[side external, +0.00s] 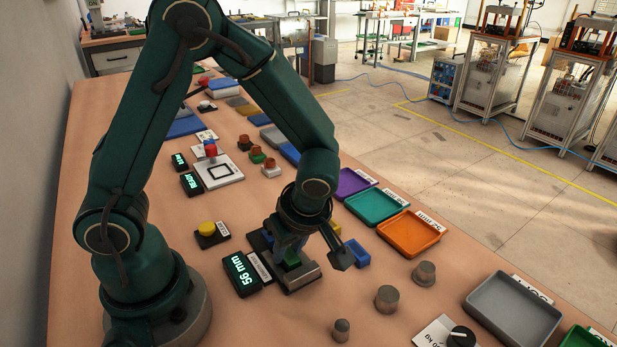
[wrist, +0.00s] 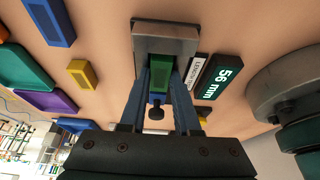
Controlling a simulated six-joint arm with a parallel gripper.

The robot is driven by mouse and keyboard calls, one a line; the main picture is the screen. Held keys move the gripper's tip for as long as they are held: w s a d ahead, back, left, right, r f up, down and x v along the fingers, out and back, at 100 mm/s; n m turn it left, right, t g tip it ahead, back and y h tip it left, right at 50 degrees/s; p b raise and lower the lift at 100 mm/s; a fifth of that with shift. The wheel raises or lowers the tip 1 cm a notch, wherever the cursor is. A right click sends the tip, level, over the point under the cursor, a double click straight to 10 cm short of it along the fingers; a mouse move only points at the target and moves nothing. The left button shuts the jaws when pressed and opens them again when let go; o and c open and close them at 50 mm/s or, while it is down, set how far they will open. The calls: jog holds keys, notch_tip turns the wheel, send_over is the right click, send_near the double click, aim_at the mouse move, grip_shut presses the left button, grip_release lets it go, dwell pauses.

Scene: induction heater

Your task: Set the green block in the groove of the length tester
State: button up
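The length tester (side external: 298,277) is a grey metal fixture on the table, and in the wrist view its grey body (wrist: 165,38) is straight ahead. Its dark display (side external: 241,273) reads 56 mm, and the display also shows in the wrist view (wrist: 220,83). The green block (wrist: 157,76) is at the groove, between my blue fingers. My gripper (wrist: 160,80) is pointed down over the tester and appears shut on the block. In the side view the block (side external: 292,257) is partly covered by the fingers. The block's underside is hidden.
Blue (wrist: 50,20) and yellow (wrist: 82,74) blocks lie beside the tester. Purple (side external: 352,182), teal (side external: 376,205) and orange (side external: 409,234) trays line the table's right edge. Metal cylinders (side external: 387,298) and a grey tray (side external: 514,308) stand at front right. A yellow button (side external: 207,229) is behind.

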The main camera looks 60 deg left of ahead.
jog(key=v, duration=1.1)
jog(key=s+a+r+m+t+h, duration=0.1)
jog(key=s+r+m+t+h, duration=0.3)
jog(key=m, duration=1.4)
jog(key=shift+s+a+r+t+h, duration=0.2)
jog(key=shift+s+t+h, duration=0.1)
jog(key=shift+s+t, duration=0.55)
